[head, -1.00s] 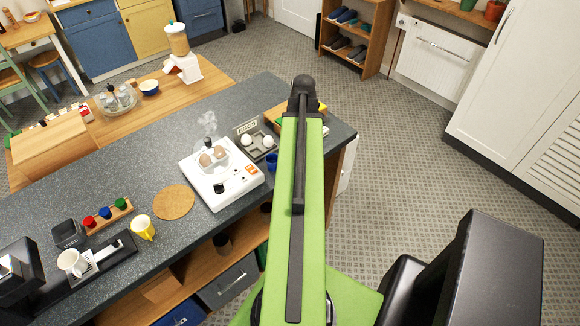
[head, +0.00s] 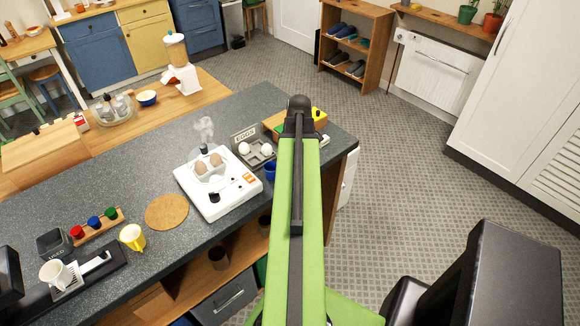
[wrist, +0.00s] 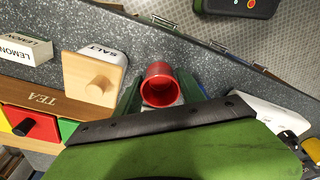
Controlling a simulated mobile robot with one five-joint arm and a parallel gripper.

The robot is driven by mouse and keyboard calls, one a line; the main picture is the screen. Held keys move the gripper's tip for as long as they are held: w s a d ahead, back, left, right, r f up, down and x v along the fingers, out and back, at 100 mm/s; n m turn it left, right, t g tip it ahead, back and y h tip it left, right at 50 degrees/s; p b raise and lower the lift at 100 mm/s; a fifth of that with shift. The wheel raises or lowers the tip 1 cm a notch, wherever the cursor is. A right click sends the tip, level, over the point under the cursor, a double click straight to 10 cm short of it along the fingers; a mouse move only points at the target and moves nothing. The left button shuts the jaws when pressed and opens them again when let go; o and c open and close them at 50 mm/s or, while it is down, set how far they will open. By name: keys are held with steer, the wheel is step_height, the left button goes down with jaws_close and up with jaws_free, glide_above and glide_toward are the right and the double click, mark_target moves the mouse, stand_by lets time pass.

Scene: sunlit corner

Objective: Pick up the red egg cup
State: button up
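The red egg cup (wrist: 159,70) shows in the wrist view with its open rim toward the camera. My gripper (wrist: 160,94) has one dark green finger on each side of it. The fingers are very close to the cup's sides, but I cannot tell whether they press on it. Whether the cup rests on the counter is also unclear. In the head view my own green arm hides the cup and the fingers.
A salt box (wrist: 105,72), a lemon box (wrist: 24,50) and a tea box (wrist: 45,101) stand left of the cup in the wrist view. A blue cup (head: 269,174) and an egg cooker (head: 222,200) are left of my arm. The counter edge is close.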

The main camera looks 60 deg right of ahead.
steer(key=c, duration=0.6)
